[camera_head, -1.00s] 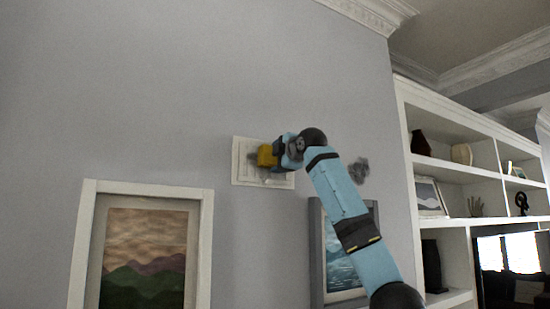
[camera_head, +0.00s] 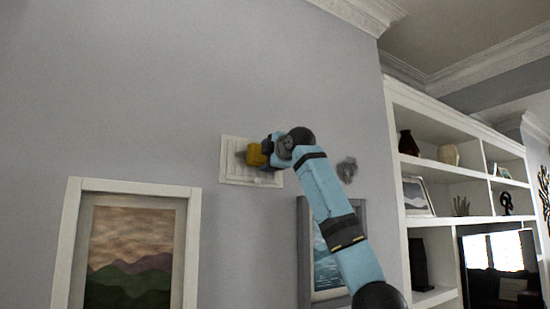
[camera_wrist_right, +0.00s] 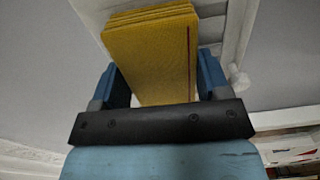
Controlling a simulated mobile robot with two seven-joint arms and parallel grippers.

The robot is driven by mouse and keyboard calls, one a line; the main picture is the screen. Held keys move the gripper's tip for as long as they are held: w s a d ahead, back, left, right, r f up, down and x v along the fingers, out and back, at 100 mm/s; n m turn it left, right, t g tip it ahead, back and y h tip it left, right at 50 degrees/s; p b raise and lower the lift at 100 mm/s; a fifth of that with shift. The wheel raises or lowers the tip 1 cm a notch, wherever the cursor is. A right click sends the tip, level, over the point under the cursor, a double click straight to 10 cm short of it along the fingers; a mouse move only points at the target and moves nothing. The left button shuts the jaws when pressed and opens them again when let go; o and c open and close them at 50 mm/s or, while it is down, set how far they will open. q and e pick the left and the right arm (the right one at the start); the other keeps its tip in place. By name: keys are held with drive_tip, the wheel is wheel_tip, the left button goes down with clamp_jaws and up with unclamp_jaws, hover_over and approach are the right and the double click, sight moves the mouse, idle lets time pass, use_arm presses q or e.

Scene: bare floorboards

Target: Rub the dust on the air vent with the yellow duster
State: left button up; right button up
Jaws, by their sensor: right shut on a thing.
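The white air vent (camera_head: 232,172) is a square slatted panel on the grey wall. Dark dust smudges (camera_head: 241,157) show on it beside the duster, and part of its right side is hidden by my arm. My right gripper (camera_head: 265,152) is shut on the yellow duster (camera_head: 254,155), which is in front of the vent. In the right wrist view the duster (camera_wrist_right: 150,55) sits between the two blue fingers, with white vent slats (camera_wrist_right: 230,50) behind it. I cannot tell whether the duster touches the vent. My left gripper is not in view.
A white-framed landscape picture (camera_head: 190,240) hangs below left, and a grey-framed picture (camera_head: 304,250) hangs behind my arm. White shelves (camera_head: 410,160) with ornaments stand at right.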

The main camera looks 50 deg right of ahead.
sight(236, 155)
drive_tip(key=shift+w+a+f, duration=0.1)
drive_tip(key=shift+w+a, duration=0.35)
drive_tip(key=shift+a, duration=1)
drive_tip(key=shift+w+a+r, duration=0.1)
drive_tip(key=shift+w+a, duration=0.4)
drive_tip(key=shift+a, duration=0.95)
drive_tip(key=shift+w+a+f, duration=0.1)
drive_tip(key=shift+w+a, duration=0.35)
drive_tip(key=shift+a, duration=1)
drive_tip(key=shift+s+d, duration=0.1)
drive_tip(key=shift+s+f+b, duration=0.1)
drive_tip(key=shift+s+b, duration=0.2)
drive_tip(key=shift+s, duration=0.25)
drive_tip(key=shift+b+v, duration=0.5)
drive_tip(key=shift+v, duration=1.9)
drive_tip(key=shift+s, duration=0.1)
drive_tip(key=v, duration=0.3)
